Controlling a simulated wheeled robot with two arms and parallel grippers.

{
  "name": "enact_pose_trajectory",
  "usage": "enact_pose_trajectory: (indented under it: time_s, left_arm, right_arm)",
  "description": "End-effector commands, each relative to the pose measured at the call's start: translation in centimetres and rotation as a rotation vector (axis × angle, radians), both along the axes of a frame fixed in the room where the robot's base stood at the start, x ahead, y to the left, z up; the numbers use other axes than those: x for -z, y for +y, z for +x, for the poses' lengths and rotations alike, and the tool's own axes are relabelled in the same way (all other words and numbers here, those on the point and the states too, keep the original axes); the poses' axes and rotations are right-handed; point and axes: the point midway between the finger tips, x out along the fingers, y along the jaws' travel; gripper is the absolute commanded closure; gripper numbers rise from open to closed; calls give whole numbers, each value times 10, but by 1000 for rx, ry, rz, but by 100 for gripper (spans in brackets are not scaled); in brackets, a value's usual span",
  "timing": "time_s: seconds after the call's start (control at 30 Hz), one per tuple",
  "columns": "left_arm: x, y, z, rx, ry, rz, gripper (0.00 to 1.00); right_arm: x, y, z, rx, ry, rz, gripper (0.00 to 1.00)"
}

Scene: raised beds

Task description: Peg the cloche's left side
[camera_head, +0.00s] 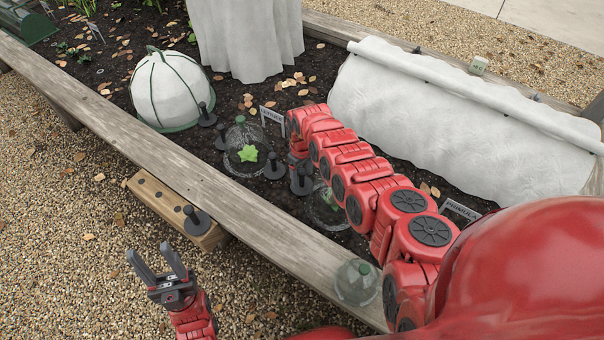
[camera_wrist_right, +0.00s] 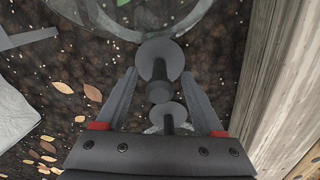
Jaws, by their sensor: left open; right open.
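A clear cloche (camera_head: 322,212) stands on the soil, partly hidden by my right arm. Its edge shows at the top of the right wrist view (camera_wrist_right: 150,12). A black peg (camera_wrist_right: 160,65) stands beside it, between the spread fingers of my right gripper (camera_wrist_right: 160,78); I cannot tell how deep it sits. A second black peg (camera_wrist_right: 168,116) shows nearer the wrist. In the head view, my right gripper (camera_head: 300,174) is low over the soil and partly hidden. My left gripper (camera_head: 158,264) is open and empty above the gravel.
Another clear cloche (camera_head: 243,136) covers a green plant, with pegs (camera_head: 273,168) beside it. A wooden peg block (camera_head: 160,200) holding a peg (camera_head: 196,220) lies outside the plank (camera_head: 180,150). A glass cloche (camera_head: 357,282) sits on the plank. A white dome (camera_head: 168,88) stands behind.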

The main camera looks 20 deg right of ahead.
Motion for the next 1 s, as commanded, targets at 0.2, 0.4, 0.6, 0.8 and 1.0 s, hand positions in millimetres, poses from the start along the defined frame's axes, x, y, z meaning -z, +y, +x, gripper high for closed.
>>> enact_pose_trajectory:
  time_s: [0.2,0.4,0.6,0.8,1.0]
  left_arm:
    - [-29,0,0,0,0,0,50]
    - [-55,0,0,0,0,0,50]
    - [-65,0,0,0,0,0,50]
    - [-69,0,0,0,0,0,50]
    - [-69,0,0,0,0,0,50]
  right_arm:
    - [-39,-2,1,2,-3,0,30]
    - [-92,-1,1,3,-6,3,30]
    - [-137,1,1,1,-4,2,30]
    - [-165,1,1,0,-4,1,30]
    - [-173,0,0,0,0,-1,30]
